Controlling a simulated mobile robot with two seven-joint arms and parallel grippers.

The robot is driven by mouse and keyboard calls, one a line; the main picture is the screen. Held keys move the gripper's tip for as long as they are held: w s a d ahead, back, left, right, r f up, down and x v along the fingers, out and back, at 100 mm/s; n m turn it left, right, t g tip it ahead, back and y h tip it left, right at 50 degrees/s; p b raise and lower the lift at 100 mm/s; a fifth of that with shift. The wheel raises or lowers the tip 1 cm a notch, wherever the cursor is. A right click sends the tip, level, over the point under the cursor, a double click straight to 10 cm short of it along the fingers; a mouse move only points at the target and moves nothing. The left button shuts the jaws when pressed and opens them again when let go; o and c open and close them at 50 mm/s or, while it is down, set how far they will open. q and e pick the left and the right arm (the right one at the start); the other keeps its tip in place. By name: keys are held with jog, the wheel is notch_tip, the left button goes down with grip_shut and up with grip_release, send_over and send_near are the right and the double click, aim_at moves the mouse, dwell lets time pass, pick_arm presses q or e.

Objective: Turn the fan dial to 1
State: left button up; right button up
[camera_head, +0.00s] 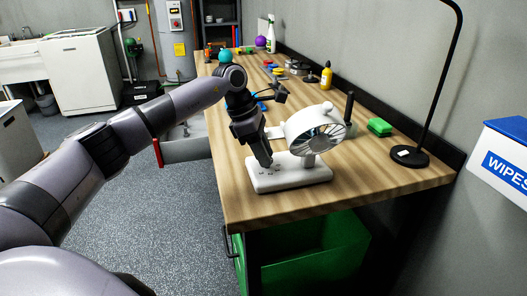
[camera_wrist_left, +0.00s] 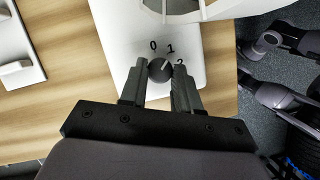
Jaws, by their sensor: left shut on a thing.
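A white desk fan (camera_head: 313,126) stands upright on a white base (camera_head: 300,179) near the front of the wooden workbench. In the left wrist view the fan's dark round dial (camera_wrist_left: 160,70) sits on the base, with the marks 0, 1 and 2 printed around it. A light line on the dial seems to point up and right, close to the 1. My left gripper (camera_head: 266,163) reaches down to the base and hides the dial in the head view. In the left wrist view its fingers (camera_wrist_left: 160,75) are on both sides of the dial, shut on it.
A yellow bottle (camera_head: 326,77) and small tools lie farther back. A drawer (camera_head: 183,148) is open at the bench's left side. A green bin (camera_head: 318,253) is below the bench.

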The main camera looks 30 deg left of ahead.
pick_arm(q)
jog(key=o, duration=1)
jog(key=shift+o, duration=0.2)
jog(key=shift+r, duration=0.1)
jog(key=v, duration=0.7)
